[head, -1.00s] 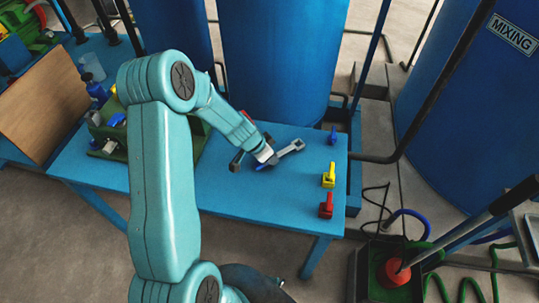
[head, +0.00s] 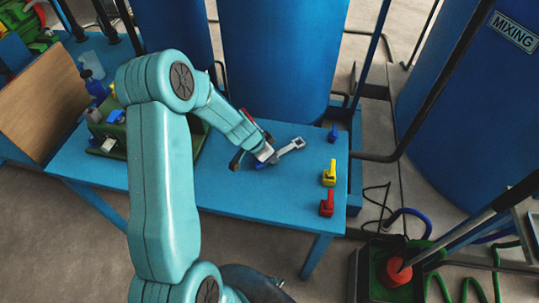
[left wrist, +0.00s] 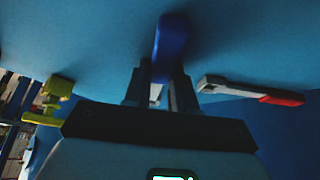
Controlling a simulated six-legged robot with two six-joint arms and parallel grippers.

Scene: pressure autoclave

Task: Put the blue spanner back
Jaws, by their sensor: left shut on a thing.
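The blue spanner's handle (left wrist: 172,38) shows in the left wrist view, reaching out from between the fingers. My left gripper (head: 268,156) is shut on it, low over the blue table. In the head view a sliver of blue shows under the fingers, and a grey open-jawed spanner end (head: 291,147) lies just to the right; I cannot tell for certain whether it belongs to the blue spanner. A red-handled spanner (left wrist: 272,96) lies beside the gripper in the left wrist view. My right gripper is not in view.
Small blue (head: 332,133), yellow (head: 329,172) and red (head: 327,203) pieces stand in a row at the right end of the table (head: 232,195). A green container (head: 108,133) with items stands at the left, partly behind my arm. A large blue tank (head: 280,60) stands behind.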

